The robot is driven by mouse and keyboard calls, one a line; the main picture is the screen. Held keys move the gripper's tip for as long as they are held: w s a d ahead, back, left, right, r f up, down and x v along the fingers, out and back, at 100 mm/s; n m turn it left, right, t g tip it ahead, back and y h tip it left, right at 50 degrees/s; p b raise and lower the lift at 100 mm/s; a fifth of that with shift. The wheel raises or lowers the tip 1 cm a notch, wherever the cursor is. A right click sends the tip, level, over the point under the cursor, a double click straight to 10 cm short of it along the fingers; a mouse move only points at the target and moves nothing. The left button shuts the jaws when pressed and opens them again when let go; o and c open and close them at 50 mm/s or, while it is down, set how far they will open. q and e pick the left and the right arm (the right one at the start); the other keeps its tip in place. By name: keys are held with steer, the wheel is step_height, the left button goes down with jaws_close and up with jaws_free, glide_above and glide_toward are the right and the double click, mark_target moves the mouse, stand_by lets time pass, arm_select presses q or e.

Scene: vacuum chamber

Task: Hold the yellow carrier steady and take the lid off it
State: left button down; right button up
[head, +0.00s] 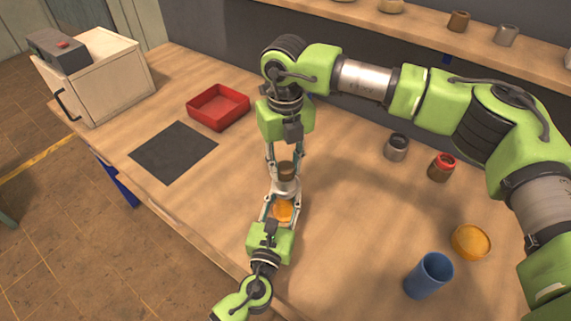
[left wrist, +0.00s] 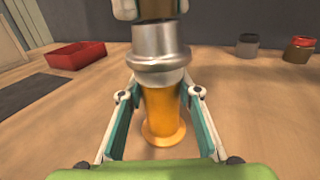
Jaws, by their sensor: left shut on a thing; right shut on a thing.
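The yellow carrier (head: 283,211) stands upright on the table, with a wider foot; it also shows in the left wrist view (left wrist: 161,118). My left gripper (head: 283,203) is shut around its upper body, a finger on each side. The silver lid (left wrist: 159,45), with a flared rim and a dark brown top, is above the yellow body; it shows in the head view too (head: 285,187). A pale collar shows between rim and yellow body, and I see no clear gap. My right gripper (head: 286,166) reaches down from above and is shut on the lid's dark top.
A red tray (head: 218,107) and a dark mat (head: 174,152) lie to the left, near a pale box (head: 113,73) with a handle. A grey jar (head: 396,147), a red-topped jar (head: 441,167), a yellow round piece (head: 470,241) and a blue cup (head: 428,276) stand to the right.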

arm_select(q)
steer(key=shift+f, duration=0.1)
arm_select(e)
steer(key=n, duration=0.3)
steer(key=shift+n, duration=0.4)
steer(key=n, duration=1.2)
steer(key=shift+n, duration=0.4)
steer(key=n, duration=0.3)
steer(key=shift+n, duration=0.3)
steer(key=n, duration=0.9)
steer(key=shift+r, duration=0.1)
steer(key=n, duration=0.4)
steer(key=shift+w+r, duration=0.1)
steer(key=shift+r, duration=0.05)
